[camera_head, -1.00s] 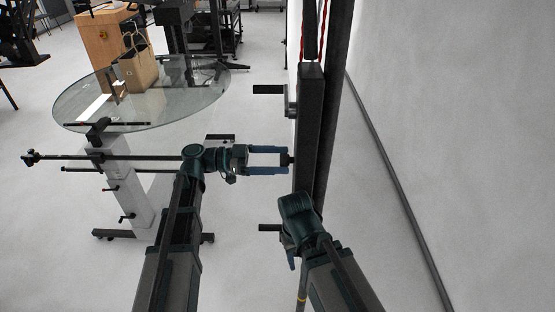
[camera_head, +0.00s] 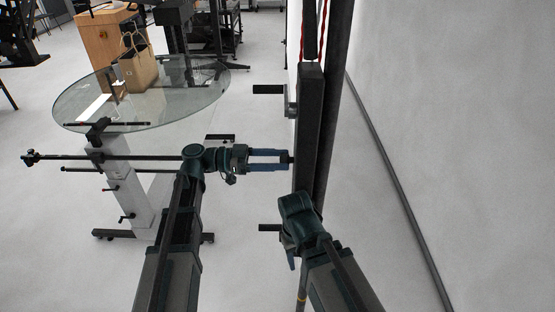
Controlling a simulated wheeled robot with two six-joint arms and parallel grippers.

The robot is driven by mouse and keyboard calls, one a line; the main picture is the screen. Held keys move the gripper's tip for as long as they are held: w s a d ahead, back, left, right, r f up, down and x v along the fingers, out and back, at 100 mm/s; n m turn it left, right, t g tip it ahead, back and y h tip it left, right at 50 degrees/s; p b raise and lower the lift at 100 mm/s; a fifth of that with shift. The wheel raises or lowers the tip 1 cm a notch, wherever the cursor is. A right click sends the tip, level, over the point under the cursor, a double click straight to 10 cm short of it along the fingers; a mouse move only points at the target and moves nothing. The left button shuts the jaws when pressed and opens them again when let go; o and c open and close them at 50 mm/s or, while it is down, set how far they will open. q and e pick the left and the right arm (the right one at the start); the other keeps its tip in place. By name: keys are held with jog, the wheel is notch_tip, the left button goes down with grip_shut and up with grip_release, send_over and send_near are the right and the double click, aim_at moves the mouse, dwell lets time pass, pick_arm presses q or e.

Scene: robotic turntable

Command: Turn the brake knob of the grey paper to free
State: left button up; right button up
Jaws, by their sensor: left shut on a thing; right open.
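A tall dark panel (camera_head: 309,120) stands upright at centre right, with black crank handles on its left side, one upper (camera_head: 268,89) and one lower (camera_head: 268,228). My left gripper (camera_head: 286,160) points right at the panel's left edge between the two handles. It is shut on a small dark knob (camera_head: 292,160), mostly hidden by the fingers. My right gripper (camera_head: 291,262) is below, near the lower handle, and is mostly hidden behind its own wrist; only a bit of a blue finger shows. No grey paper can be made out.
A round glass table (camera_head: 205,100) holding a paper bag (camera_head: 140,70) stands at the upper left. A grey stand with long black rods (camera_head: 110,157) is left of my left arm. A white wall (camera_head: 450,120) is close on the right. Open floor lies between.

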pick_arm(q)
jog(key=shift+n, duration=8.7)
jog(key=o, duration=1.4)
jog(key=a, duration=1.4)
jog(key=shift+d+f, duration=0.1)
